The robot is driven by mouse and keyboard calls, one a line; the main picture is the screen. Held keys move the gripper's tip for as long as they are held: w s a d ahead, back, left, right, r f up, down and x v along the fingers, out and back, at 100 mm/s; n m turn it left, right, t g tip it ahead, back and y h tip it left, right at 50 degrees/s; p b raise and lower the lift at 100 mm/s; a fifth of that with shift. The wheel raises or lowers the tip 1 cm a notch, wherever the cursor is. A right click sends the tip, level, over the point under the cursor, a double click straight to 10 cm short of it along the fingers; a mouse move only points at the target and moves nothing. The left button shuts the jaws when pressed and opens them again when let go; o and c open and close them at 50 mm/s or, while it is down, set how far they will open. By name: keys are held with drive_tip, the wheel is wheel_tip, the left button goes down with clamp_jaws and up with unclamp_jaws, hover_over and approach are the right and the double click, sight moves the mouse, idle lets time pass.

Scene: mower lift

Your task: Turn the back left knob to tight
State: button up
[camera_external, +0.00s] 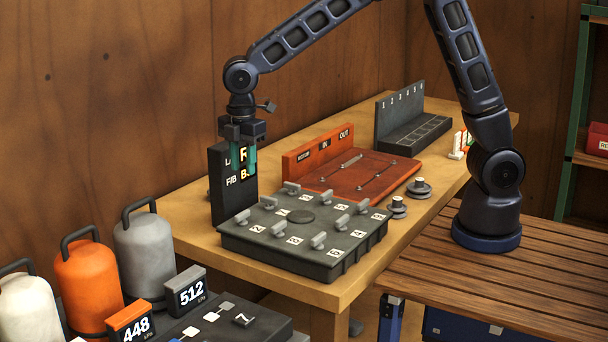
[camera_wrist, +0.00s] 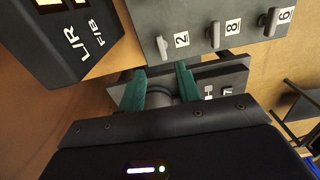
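The dark grey knob panel (camera_external: 300,262) lies on the table's near left corner, with several upright light grey knobs and white number labels on top. Its leftmost knob (camera_external: 242,217) is near the black display block (camera_external: 220,190). The wrist view shows a knob (camera_wrist: 162,47) beside label 2, and others beside labels 8 and 6. My gripper (camera_external: 244,162) hangs in front of the display block, above the panel's left end, touching no knob. Its teal fingers are apart in the wrist view (camera_wrist: 161,85). A grey rounded shape shows between them; I cannot tell what it is.
The display block reads L/R and F/B, with lit letters partly covered by my gripper. A red tray (camera_external: 375,178) and round weights (camera_external: 418,187) are right of the panel. Canisters (camera_external: 145,250) stand at the lower left. A wooden wall is close behind.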

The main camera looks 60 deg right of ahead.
sight(242, 213)
drive_tip(key=f, duration=0.7)
drive_tip(key=a+f, duration=0.1)
drive_tip(key=f, duration=0.3)
drive_tip(key=shift+f, duration=0.3)
clamp_jaws()
